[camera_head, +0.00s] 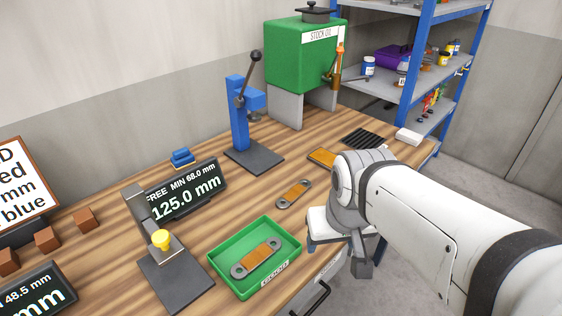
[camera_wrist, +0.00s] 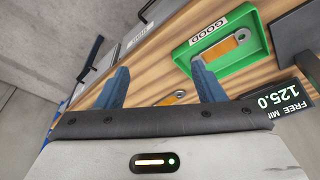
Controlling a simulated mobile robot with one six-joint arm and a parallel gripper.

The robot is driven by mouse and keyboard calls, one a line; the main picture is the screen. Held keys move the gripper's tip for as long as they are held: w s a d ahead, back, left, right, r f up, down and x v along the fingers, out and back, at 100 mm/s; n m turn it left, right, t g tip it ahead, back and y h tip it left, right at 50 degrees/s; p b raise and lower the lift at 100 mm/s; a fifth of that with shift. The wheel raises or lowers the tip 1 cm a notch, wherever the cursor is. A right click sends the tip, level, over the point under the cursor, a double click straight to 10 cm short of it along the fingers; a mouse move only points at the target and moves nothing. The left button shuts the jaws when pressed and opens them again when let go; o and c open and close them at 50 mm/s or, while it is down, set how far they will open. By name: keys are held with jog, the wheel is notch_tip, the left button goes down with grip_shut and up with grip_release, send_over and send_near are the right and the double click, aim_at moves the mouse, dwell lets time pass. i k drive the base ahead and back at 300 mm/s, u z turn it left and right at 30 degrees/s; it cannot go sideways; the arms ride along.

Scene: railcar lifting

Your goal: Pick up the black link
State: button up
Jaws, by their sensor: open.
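No link that is plainly black shows in either view. A grey link with an orange middle (camera_head: 293,193) lies flat on the bench behind the tray. A similar link (camera_head: 258,258) lies in the green GOOD tray (camera_head: 228,282); part of it also shows in the wrist view (camera_wrist: 222,50). My gripper (camera_head: 338,252) is at the bench's front edge, right of the tray, empty. In the wrist view its blue fingers (camera_wrist: 162,82) are spread apart, with part of a link (camera_wrist: 180,96) partly hidden beyond them.
An orange piece (camera_head: 322,157) lies partly behind my arm, near a black ribbed rack (camera_head: 363,138). A blue lever press (camera_head: 240,120), a gauge stand (camera_head: 175,280), a 125.0 mm display (camera_head: 187,190) and a green STOCK OIL tank (camera_head: 300,60) stand on the bench. Blue shelving (camera_head: 415,75) is at right.

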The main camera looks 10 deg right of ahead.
aim_at(297, 189)
jog(key=u, duration=3.4)
jog(key=k, duration=1.7)
jog(key=z, duration=1.6)
jog(key=i, duration=0.8)
